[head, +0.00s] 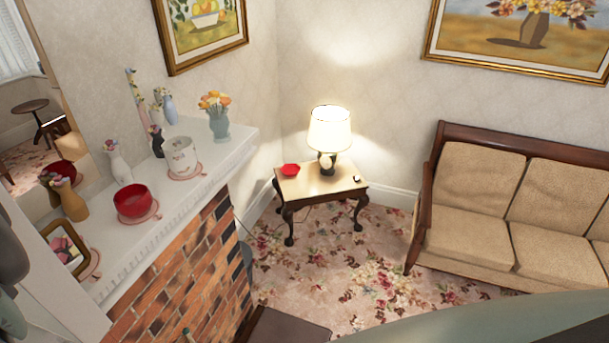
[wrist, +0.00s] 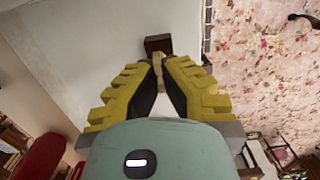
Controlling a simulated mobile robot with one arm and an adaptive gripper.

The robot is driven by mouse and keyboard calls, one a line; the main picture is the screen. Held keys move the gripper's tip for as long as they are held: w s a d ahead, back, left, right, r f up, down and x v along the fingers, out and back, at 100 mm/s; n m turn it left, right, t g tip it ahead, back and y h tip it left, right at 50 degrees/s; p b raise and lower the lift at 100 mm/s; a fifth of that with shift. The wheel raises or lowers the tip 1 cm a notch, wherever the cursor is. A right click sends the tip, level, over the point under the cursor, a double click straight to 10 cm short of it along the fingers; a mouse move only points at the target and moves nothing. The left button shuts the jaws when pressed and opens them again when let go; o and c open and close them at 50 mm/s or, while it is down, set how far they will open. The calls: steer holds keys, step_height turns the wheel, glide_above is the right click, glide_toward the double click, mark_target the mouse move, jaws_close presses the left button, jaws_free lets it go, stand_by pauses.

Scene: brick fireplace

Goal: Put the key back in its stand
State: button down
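My gripper (wrist: 160,70) shows in the wrist view with its yellow ridged fingers drawn together at the tips. A small tan piece (wrist: 158,64) shows between the tips, with a dark brown block (wrist: 158,44) at its far end. The fingers appear closed on the tan piece. I cannot make out whether this is the key. No key or stand can be told with certainty in the head view, and my gripper is not clearly seen there.
A white mantel (head: 205,165) over brick holds vases, a red bowl (head: 133,201), a white mug (head: 180,156) and a picture frame (head: 66,246). A side table (head: 335,187) with a lamp (head: 329,130) stands in the corner. A sofa (head: 465,235) is at right; flowered carpet (head: 340,260) lies between.

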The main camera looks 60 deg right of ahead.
steer(key=shift+w+f, duration=0.1)
steer(key=shift+f, duration=0.1)
steer(key=shift+c, duration=2.3)
jaws_free()
steer(key=shift+r, duration=0.15)
steer(key=shift+r, duration=3.4)
steer(key=shift+s, duration=0.2)
